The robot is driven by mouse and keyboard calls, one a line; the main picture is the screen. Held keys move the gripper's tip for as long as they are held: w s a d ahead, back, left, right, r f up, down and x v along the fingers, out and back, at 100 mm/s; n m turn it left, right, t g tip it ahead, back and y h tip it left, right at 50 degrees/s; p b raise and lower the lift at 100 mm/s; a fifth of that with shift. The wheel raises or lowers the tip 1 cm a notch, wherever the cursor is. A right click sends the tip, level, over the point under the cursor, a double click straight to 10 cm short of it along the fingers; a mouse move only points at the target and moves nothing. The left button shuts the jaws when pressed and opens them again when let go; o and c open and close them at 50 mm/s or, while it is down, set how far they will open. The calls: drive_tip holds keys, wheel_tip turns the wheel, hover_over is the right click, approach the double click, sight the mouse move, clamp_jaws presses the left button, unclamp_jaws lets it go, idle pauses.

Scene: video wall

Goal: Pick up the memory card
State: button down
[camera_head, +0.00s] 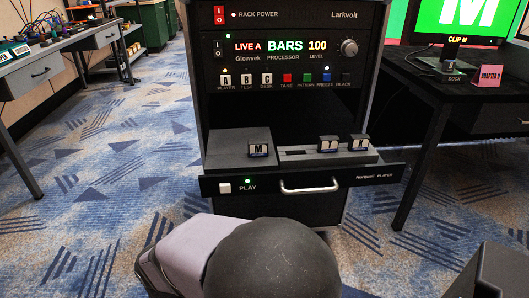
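Three small dark cards with white labels stand on the pulled-out player drawer (370,174) of the rack. One card (258,150), marked M, is on the raised dark block at the left. A second card (328,144) and a third card (358,142) stand close together at the right, by a lighter slotted strip (295,152); their letters are too small to read surely. The picture does not show which is the memory card meant. Parts of my arm fill the bottom middle. My gripper's fingers are not visible.
The drawer front has a handle (309,188) and a PLAY button (225,187). Above is a processor panel (285,62) reading LIVE A, BARS, 100. A desk at the right holds a monitor (462,20) showing M and a pink ADAPTER sign (490,75). Benches stand at the left.

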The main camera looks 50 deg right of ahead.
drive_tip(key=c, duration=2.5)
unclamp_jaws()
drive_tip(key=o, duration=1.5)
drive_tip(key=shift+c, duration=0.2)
